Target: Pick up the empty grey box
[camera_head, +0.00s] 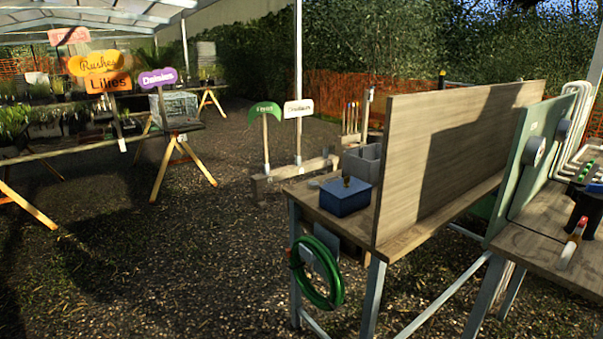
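A grey box (362,164) stands on the wooden bench at the middle right, behind a blue box (345,197). The blue box and the upright wooden board hide part of it. Its top looks open, but I cannot see inside well enough to tell whether it is empty. Neither of my grippers shows in the head view.
The wooden bench (311,190) has metal legs and a tall board (440,150) along it. A coiled green hose (336,288) hangs at its near end. A second bench (525,245) stands at right. Open gravel (170,260) lies to the left.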

